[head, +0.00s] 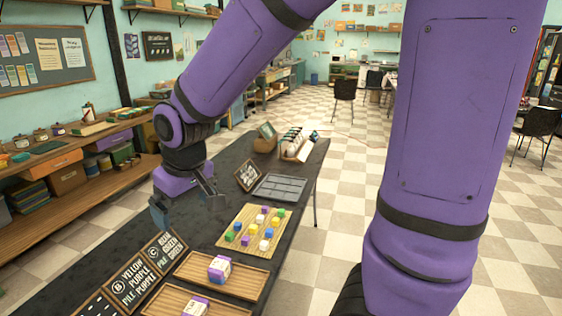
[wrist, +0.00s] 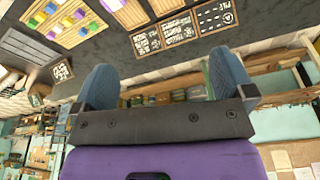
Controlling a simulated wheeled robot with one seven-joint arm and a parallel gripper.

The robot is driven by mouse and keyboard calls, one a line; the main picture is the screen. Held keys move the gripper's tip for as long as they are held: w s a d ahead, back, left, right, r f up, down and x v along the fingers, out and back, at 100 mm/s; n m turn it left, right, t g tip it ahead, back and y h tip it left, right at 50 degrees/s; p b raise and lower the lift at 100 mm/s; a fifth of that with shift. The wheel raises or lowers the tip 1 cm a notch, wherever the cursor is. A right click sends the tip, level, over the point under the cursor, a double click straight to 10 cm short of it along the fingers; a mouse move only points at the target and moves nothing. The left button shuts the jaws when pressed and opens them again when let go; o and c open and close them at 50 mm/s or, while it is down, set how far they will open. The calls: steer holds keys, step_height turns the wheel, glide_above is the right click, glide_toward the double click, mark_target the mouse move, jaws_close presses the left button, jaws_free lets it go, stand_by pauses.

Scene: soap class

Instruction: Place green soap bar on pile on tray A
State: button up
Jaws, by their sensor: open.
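Several small soap bars in green, blue, yellow, purple and white stand on a wooden board in the head view. One green soap bar (head: 231,236) is near its left edge and another green bar (head: 282,213) is near its far right corner. My gripper (head: 184,203) is open and empty, above the dark table left of the board. Its two spread fingers show in the wrist view (wrist: 164,82) with nothing between them. I cannot pick out tray A; the lower frame edge cuts off the nearest tray and sign.
A grey sectioned tray (head: 280,188) and a small framed card (head: 247,175) stand behind the board.

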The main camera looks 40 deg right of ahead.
steer(key=s+d+r+m+t, duration=0.1)
steer(key=s+d+r, duration=0.4)
steer(key=s, duration=0.3)
steer(key=s+d+r+m+t, duration=0.1)
steer(key=s+d+r+m, duration=0.1)
steer(key=s+d+r, duration=0.3)
steer(key=s+r, duration=0.1)
steer(key=s, duration=0.2)
steer(key=shift+s+d+r+h, duration=0.15)
steer(key=shift+r+h, duration=0.05)
steer(key=shift+h, duration=0.2)
